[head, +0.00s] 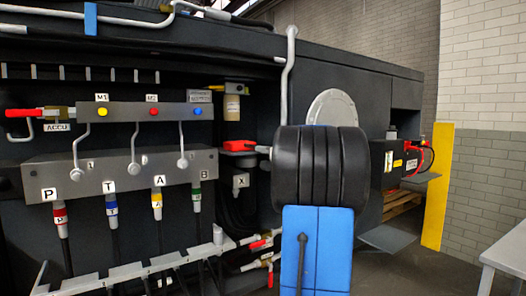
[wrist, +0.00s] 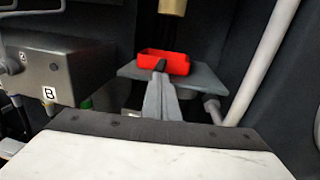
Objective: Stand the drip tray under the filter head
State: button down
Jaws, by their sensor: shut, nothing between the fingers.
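The red drip tray (wrist: 178,62) stands upright on a grey shelf plate (wrist: 202,80) in the wrist view. The beige bowl of the filter head (wrist: 172,7) hangs above it, with a gap between. In the head view the red tray (head: 238,146) shows below the filter head (head: 236,88) and its beige bowl (head: 232,108). In the head view my arm hides most of the gripper.
A grey valve block (wrist: 40,68) stands left of the shelf, and a light pipe (wrist: 264,58) slopes past on the right. In the head view a row of levers and hoses fills the left bay. A grey table (head: 508,255) stands at far right.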

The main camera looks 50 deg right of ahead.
aim_at(244, 146)
jog(key=w, duration=0.7)
jog(key=shift+d, duration=0.35)
jog(key=shift+s, duration=0.1)
